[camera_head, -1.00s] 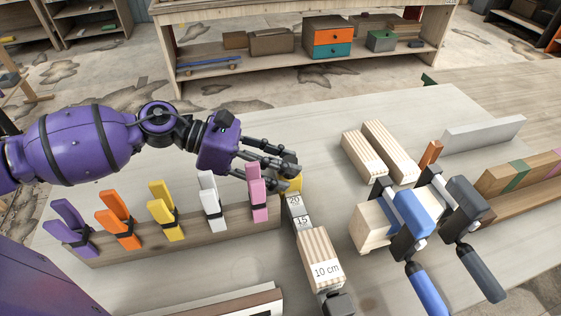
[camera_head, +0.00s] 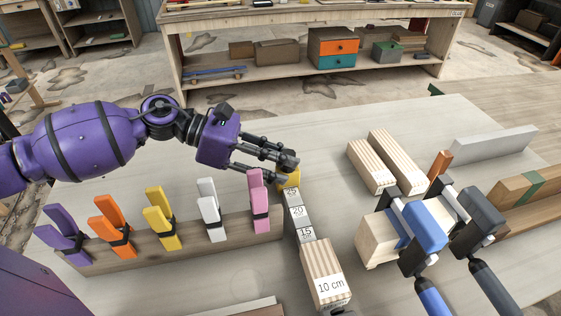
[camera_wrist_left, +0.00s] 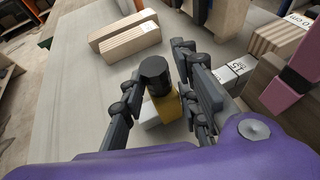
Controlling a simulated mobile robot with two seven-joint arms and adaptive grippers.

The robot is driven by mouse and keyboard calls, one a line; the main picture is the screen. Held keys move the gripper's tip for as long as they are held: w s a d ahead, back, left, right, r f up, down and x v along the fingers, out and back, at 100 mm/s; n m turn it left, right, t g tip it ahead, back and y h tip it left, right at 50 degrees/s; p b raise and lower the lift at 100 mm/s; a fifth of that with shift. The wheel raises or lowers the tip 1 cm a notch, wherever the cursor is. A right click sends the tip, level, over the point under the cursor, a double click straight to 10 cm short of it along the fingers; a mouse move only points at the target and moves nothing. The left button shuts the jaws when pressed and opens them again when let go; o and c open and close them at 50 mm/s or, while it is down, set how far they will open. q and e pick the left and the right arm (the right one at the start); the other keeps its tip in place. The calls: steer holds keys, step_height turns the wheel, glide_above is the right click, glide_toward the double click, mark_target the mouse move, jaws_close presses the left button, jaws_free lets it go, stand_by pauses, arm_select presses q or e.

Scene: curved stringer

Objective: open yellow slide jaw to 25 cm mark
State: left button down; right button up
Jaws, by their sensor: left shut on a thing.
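The yellow slide jaw (camera_head: 289,179) sits at the far end of a grey bar (camera_head: 298,212) marked 15, 20 and 25. The 25 mark shows right beside the jaw. My left gripper (camera_head: 286,162) is shut on the jaw from the left. In the left wrist view the fingers (camera_wrist_left: 168,90) stand on both sides of the yellow jaw (camera_wrist_left: 167,106) and its dark round knob (camera_wrist_left: 156,75). A striped wooden block labelled 10 cm (camera_head: 325,268) lies at the bar's near end. My right gripper is not in view.
Several coloured clips, such as a pink one (camera_head: 258,200), stand on a wooden strip (camera_head: 185,238) left of the bar. Blue (camera_head: 424,226) and dark grey (camera_head: 480,211) clamps and striped blocks (camera_head: 371,166) lie to the right. The tabletop beyond the jaw is clear.

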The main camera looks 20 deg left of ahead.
arm_select(q)
steer(key=c, duration=1.5)
jaws_free()
steer(key=v, duration=1.2)
steer(key=shift+r, duration=0.1)
